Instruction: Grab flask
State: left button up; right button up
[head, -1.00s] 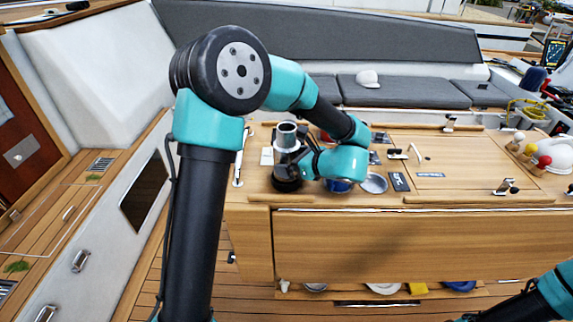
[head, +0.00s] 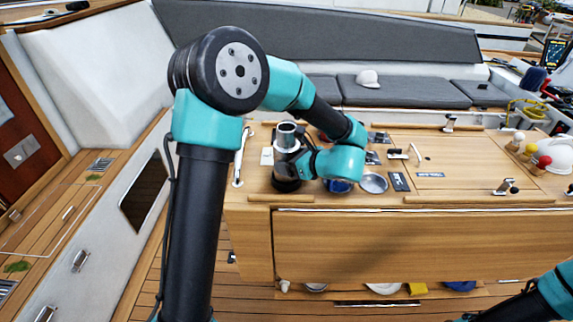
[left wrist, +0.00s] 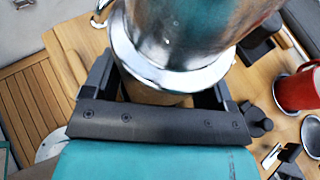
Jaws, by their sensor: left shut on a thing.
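The flask (head: 287,136) is a shiny silver metal cylinder, upright at the left end of the wooden cockpit table (head: 320,199). In the left wrist view the flask (left wrist: 185,45) fills the top, with a bright rim around its lower part. My left gripper (head: 286,170) is at the flask, with its fingers on either side of it; it also shows in the left wrist view (left wrist: 160,95). It is shut on the flask. The flask's lower part is mostly hidden by the gripper. My right gripper is out of view; only part of that arm shows at bottom right.
A red mug (left wrist: 297,90) stands close to the flask on the right in the left wrist view. A metal dish (head: 374,183) and a dark card (head: 399,182) lie right of my gripper. Skittle-like pieces (head: 531,150) stand at the table's right. The table's middle is mostly clear.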

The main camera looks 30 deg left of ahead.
pick_arm(q)
jog(key=c, duration=0.3)
jog(key=shift+r, duration=0.15)
jog(key=shift+c, duration=0.2)
notch_tip(320, 180, up, 10)
jog(key=shift+f, duration=0.2)
dwell(0.9)
dwell(0.6)
